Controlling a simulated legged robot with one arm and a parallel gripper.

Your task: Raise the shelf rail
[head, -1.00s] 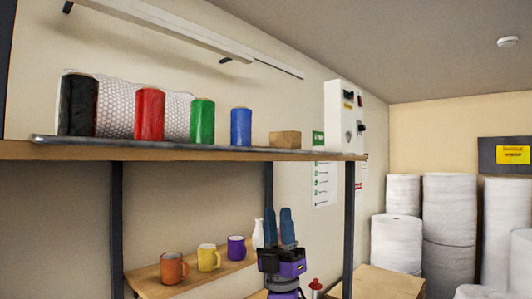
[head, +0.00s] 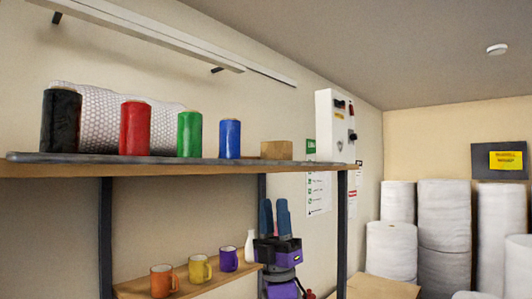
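A grey rail (head: 110,159) lies along the front edge of the upper wooden shelf (head: 60,171), level with the shelf top. Black, red, green and blue rolls stand behind it. My gripper (head: 274,202), purple and black with two blue fingers pointing up, is below the shelf near its right end. The fingers look apart, with a narrow gap and nothing between them. The fingertips are below the shelf edge in the picture and do not touch the rail.
A small cardboard box (head: 277,150) and bubble wrap (head: 95,118) are also on the shelf. Dark posts (head: 342,225) hold it up. Mugs (head: 200,268) stand on a lower board. A long white strip (head: 160,40) is on the wall above. White rolls (head: 443,225) stand at right.

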